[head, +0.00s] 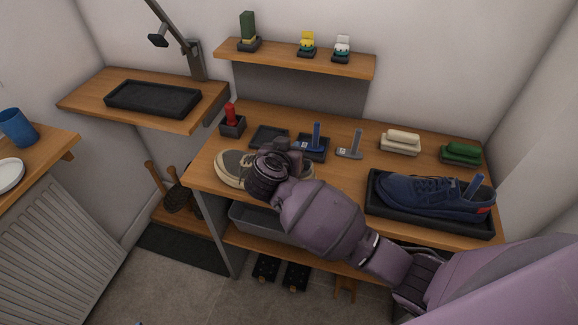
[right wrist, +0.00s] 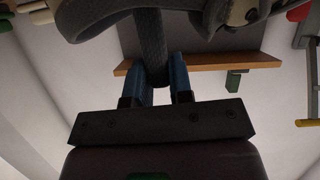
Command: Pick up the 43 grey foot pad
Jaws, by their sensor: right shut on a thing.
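The grey foot pad (head: 349,152) with an upright grey handle and a small pale label sits on the bench, right of a blue-handled foot pad (head: 315,145) on a dark tray. My right gripper (right wrist: 165,80) has its blue fingers closed on a dark grey band (right wrist: 150,45). The band runs into a curved grey form that seems to be the grey and beige shoe (head: 229,168). In the head view my wrist hides the fingers and much of the shoe. My gripper is left of the grey pad, apart from it. My left gripper is out of view.
A navy shoe (head: 425,192) with a blue handle in it stands in a black tray (head: 388,213) at right. A red-handled tool (head: 230,119), a cream brush (head: 400,141) and a green brush (head: 461,153) stand behind. A shelf (head: 290,57) overhangs the back.

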